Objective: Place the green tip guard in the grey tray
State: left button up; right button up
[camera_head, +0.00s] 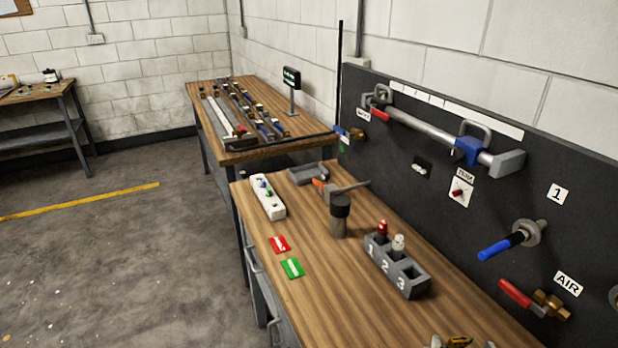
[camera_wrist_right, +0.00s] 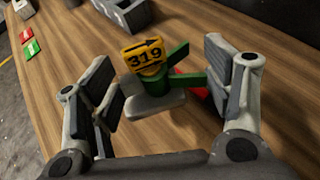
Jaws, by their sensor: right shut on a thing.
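The green tip guard (camera_wrist_right: 182,83) shows in the wrist view with an orange tag reading 319 and a grey plate-like part below it. My right gripper (camera_wrist_right: 163,88) is shut on it, its fingers on either side. It also shows, partly cut off, at the bottom edge of the head view (camera_head: 459,341). The grey tray (camera_head: 309,174) is a small open tray at the far end of the near bench, well away from the tip guard. My left gripper is not in view.
A grey block (camera_head: 410,284) marked 1, 2, 3 stands mid-bench, with pieces in two slots. Red (camera_head: 280,244) and green (camera_head: 292,268) cards lie left. A black board (camera_head: 450,195) rises right.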

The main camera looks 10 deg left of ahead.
aim_at(309, 173)
jog(key=j+z, duration=0.4)
jog(key=j, duration=0.95)
jog(key=i+j+z, duration=0.4)
jog(key=j, duration=1.15)
jog(key=i+j+z, duration=0.25)
jog(key=j+z, duration=0.15)
jog(key=j, duration=1.15)
jog(key=j+z, duration=0.4)
jog(key=j, duration=1.25)
jog(key=i+j+z, duration=0.15)
jog(key=j, duration=0.4)
jog(key=i+j+z, duration=0.2)
jog(key=j, duration=0.35)
jog(key=j+z, duration=0.15)
jog(key=j, duration=0.4)
jog(key=i+j+z, duration=0.25)
jog(key=i+j, duration=0.2)
